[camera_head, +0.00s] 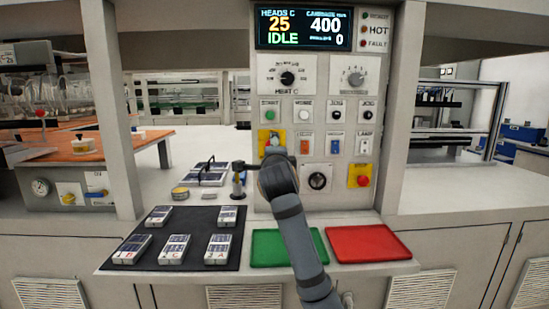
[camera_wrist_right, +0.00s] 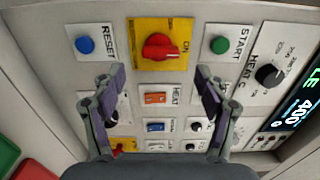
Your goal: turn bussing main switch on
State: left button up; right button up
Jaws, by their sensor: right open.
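The main switch is a red rotary knob (camera_wrist_right: 160,46) on a yellow plate (camera_wrist_right: 140,25), at the top middle of the right wrist view. An ON label shows beside the knob. In the head view the yellow plate (camera_head: 262,147) is on the panel's left side, under the green START button, and my gripper partly covers its lower part. My right gripper (camera_wrist_right: 160,74) is open and empty, its fingers apart below the knob in the wrist view, not around it. In the head view its wrist is in front of the panel. My left gripper is not in view.
A blue RESET button (camera_wrist_right: 85,45) and a green START button (camera_wrist_right: 219,45) flank the yellow plate. Other switches crowd the panel. A display (camera_head: 303,27) reads IDLE. Below are a green tray (camera_head: 268,252), a red tray (camera_head: 368,243) and a black mat (camera_head: 195,240) with several labelled units.

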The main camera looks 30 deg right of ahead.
jog(key=v, duration=0.7)
dwell(0.3)
